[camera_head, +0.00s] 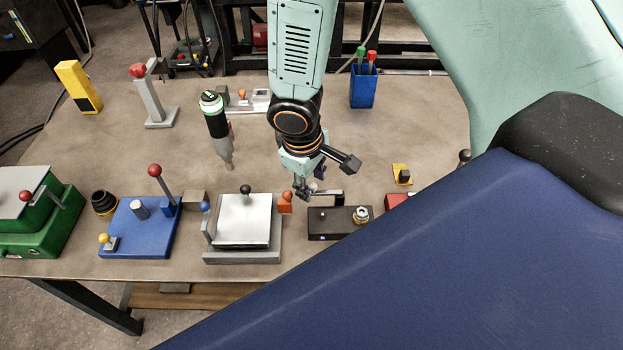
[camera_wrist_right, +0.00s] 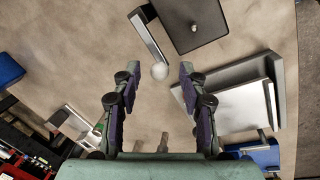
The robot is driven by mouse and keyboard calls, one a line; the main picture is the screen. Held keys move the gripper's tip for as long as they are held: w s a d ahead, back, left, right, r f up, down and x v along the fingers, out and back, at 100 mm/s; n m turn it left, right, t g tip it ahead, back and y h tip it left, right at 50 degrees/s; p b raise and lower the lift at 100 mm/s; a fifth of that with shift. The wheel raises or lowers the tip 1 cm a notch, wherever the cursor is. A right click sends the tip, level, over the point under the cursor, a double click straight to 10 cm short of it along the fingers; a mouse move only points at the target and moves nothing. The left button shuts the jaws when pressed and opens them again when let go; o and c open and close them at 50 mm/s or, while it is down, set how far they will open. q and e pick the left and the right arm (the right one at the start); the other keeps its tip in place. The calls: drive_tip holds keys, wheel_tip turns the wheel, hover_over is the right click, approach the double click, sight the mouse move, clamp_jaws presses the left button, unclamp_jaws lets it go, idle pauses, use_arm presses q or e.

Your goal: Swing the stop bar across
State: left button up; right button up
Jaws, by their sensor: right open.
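A dark bar with a pale upper face (camera_wrist_right: 147,36), which I take to be the stop bar, shows in the right wrist view. A pale round knob (camera_wrist_right: 159,71) sits at its near end. The bar lies beside a dark block (camera_wrist_right: 190,18), which also shows in the head view (camera_head: 325,228). My right gripper (camera_head: 303,191) is just behind that block in the head view and hides part of the bar. In the wrist view my right gripper (camera_wrist_right: 158,72) is open, its fingers on either side of the knob with gaps; contact cannot be told. My left gripper is not in view.
A blue base (camera_head: 140,228) is farther left. A blue cup (camera_head: 362,87) stands behind. A large blue shape hides the lower right.

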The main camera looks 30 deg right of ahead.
drive_tip(key=shift+r, duration=0.1)
wheel_tip(320, 180, up, 12)
drive_tip(key=a, duration=0.2)
drive_tip(key=shift+s+f, duration=0.2)
drive_tip(key=shift+s, duration=0.25)
idle(0.3)
drive_tip(key=shift+s, duration=0.1)
